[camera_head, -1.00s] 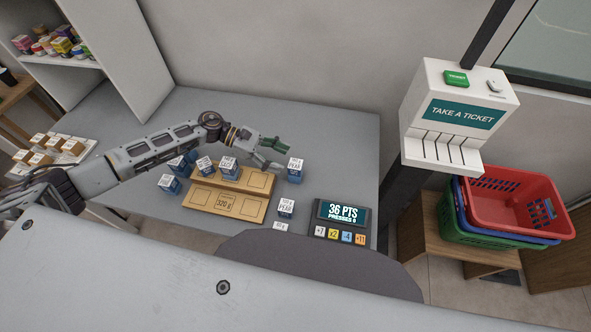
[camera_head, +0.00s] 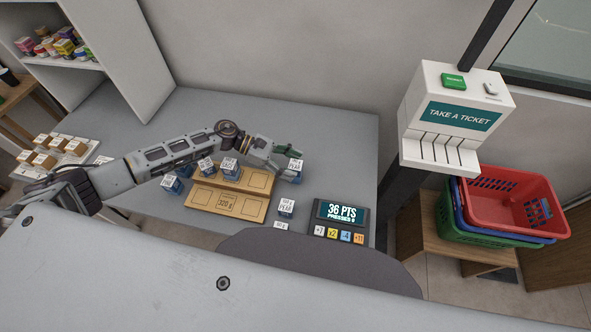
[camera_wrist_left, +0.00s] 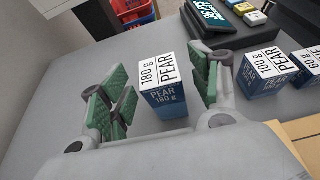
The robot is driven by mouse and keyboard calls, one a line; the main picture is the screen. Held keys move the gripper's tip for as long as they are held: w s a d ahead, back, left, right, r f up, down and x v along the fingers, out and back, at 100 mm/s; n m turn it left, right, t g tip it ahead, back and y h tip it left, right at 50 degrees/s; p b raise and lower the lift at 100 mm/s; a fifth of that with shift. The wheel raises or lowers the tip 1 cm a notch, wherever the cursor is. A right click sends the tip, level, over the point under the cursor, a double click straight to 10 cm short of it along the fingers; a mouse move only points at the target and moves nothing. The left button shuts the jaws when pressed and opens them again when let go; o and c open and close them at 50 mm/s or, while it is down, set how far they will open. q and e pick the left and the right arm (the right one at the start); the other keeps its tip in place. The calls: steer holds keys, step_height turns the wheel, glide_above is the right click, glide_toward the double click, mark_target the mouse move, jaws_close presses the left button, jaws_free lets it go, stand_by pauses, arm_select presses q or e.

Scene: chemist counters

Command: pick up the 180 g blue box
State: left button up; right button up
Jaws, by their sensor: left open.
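The blue box marked 180 g PEAR (camera_wrist_left: 163,94) has a white top and stands upright between the spread fingers of my left gripper (camera_wrist_left: 160,95) in the left wrist view. The green finger pads are on either side of it, with a visible gap. In the head view the same box (camera_head: 295,170) stands on the counter at the right of the wooden board, and my left gripper (camera_head: 288,155) is at it, partly covering it. My right gripper is not in view.
A wooden board (camera_head: 226,204) with several slots holds blue boxes (camera_head: 230,169). A points display (camera_head: 342,212) sits at the right. Free counter lies behind the arm.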

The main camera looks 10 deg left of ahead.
arm_select(q)
steer(key=shift+d+f, duration=0.25)
steer(key=shift+d, duration=0.4)
steer(key=shift+d+f, duration=0.1)
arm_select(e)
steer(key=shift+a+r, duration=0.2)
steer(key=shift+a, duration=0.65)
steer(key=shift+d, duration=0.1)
arm_select(q)
steer(key=shift+c, duration=0.7)
steer(key=c, duration=1.1)
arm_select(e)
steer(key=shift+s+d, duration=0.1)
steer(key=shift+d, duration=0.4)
